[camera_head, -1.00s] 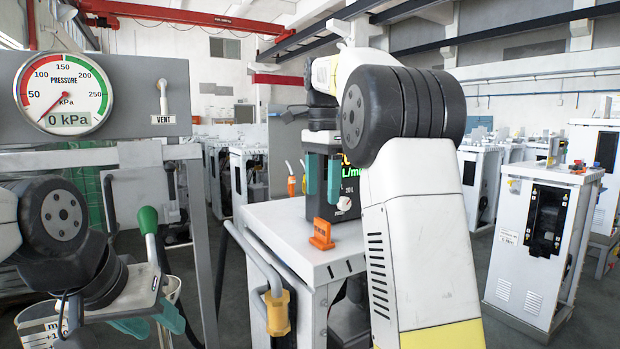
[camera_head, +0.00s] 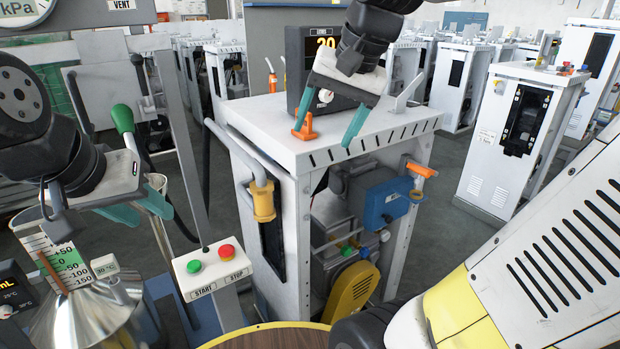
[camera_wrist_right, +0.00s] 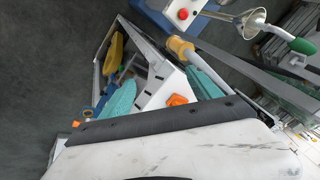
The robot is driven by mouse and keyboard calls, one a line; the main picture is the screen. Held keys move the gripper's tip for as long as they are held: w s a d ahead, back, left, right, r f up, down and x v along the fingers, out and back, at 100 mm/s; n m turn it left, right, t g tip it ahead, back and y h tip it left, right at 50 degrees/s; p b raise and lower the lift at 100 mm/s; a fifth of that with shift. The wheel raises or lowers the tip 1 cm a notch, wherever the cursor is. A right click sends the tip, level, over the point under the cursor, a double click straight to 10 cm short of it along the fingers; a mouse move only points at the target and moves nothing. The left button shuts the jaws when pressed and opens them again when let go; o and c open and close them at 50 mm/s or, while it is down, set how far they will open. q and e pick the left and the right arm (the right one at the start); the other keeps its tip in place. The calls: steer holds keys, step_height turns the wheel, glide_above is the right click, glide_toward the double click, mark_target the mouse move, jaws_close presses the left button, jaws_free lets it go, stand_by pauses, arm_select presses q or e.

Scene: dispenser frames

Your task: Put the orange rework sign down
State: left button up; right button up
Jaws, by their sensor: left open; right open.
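The orange rework sign (camera_head: 307,131) stands on the white cabinet top (camera_head: 262,122), near its front edge. Its face is too small to read. My right gripper (camera_head: 330,120) is open above the cabinet top, with its teal fingers apart. In the head view its left finger overlaps the sign's upper part; I cannot tell if they touch. The right wrist view shows the sign (camera_wrist_right: 177,100) between the two spread fingers, with gaps on both sides. My left gripper (camera_head: 140,208) is open and empty at the left, near the metal funnel-shaped vessel.
A dark display box (camera_head: 314,62) stands behind the sign. A yellow-gripped pipe (camera_head: 262,201) runs at the cabinet's left front. A START/STOP button box (camera_head: 211,268) is in front. An orange-topped fitting (camera_head: 421,170) sticks out at the right. The cabinet top's right part is mostly clear.

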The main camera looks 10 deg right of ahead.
steer(key=s+a+f+n+t, duration=0.2)
steer(key=s+f+n, duration=0.2)
steer(key=s+f, duration=0.3)
steer(key=shift+s+a+f, duration=0.15)
steer(key=shift+s+f, duration=0.2)
steer(key=shift+f, duration=0.05)
